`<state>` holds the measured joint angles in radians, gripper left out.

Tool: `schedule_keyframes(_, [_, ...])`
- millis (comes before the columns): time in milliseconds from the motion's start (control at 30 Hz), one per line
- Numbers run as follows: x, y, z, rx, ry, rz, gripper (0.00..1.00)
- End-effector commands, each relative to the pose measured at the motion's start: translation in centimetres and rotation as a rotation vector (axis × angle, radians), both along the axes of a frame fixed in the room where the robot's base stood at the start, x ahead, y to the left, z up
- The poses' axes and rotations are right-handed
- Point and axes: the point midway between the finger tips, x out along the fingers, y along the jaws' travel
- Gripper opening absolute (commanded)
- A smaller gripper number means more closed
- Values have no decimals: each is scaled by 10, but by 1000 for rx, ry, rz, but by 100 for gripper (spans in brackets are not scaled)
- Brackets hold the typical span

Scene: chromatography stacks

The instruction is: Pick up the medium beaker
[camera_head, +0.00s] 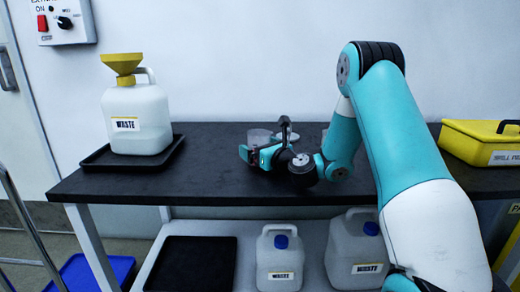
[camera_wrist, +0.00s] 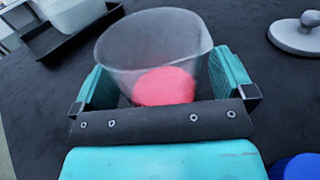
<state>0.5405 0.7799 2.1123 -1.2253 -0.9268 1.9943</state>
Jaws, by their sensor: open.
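A clear beaker (camera_wrist: 155,50) with a pouring lip stands upright on the black bench between the fingers of my gripper (camera_wrist: 160,88) in the wrist view. A pink-red round patch shows low in or through the beaker. The fingers are open, one on each side of it; I cannot tell whether they touch the glass. In the head view the beaker (camera_head: 259,137) shows just behind my gripper (camera_head: 250,152), which is low over the bench top. The beaker's lower part is hidden there by the gripper.
The black bench top (camera_head: 215,180) is clear to the left. A waste jug (camera_head: 137,118) with a yellow funnel stands in a black tray (camera_head: 112,162). A yellow box (camera_head: 480,142) is at right. A grey knobbed disc (camera_wrist: 298,36) and a blue cap (camera_wrist: 297,167) lie near the gripper.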

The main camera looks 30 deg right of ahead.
Motion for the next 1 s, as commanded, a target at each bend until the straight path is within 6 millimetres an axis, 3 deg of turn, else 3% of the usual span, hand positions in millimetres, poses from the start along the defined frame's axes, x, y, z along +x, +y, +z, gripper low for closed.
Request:
schedule_keyframes(133, [0,0,-1,0,0,0,100])
schedule_keyframes(300, [0,0,0,0,0,0,61])
schedule_keyframes(367, [0,0,0,0,0,0,47])
schedule_keyframes(400, [0,0,0,0,-1,0,45])
schedule_keyframes(767, [-1,0,3,-1,-1,0,45])
schedule_keyframes(1000, [0,0,16,-1,-1,0,45])
